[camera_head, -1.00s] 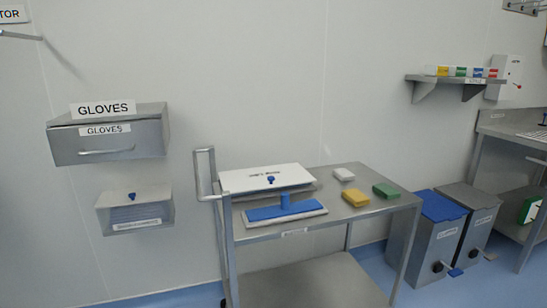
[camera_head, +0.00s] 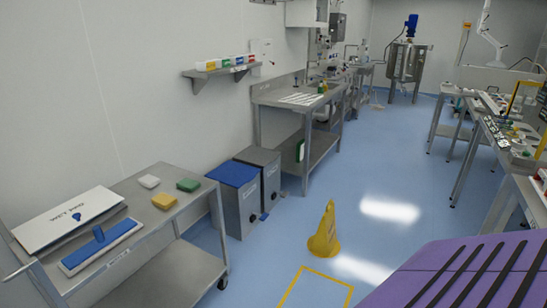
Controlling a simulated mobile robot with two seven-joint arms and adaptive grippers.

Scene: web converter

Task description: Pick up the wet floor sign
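The yellow wet floor sign (camera_head: 325,232) stands upright on the blue floor, a little right of the middle of the head view. A yellow outlined rectangle (camera_head: 318,290) is marked on the floor in front of it. Neither of my grippers shows in the view, so I cannot see how they are set.
A steel cart (camera_head: 168,212) with a mop pad and sponges stands at left. A blue-lidded bin (camera_head: 236,197) and a grey-lidded bin (camera_head: 268,178) stand by the wall. A purple ridged surface (camera_head: 455,280) fills the lower right. Open floor surrounds the sign.

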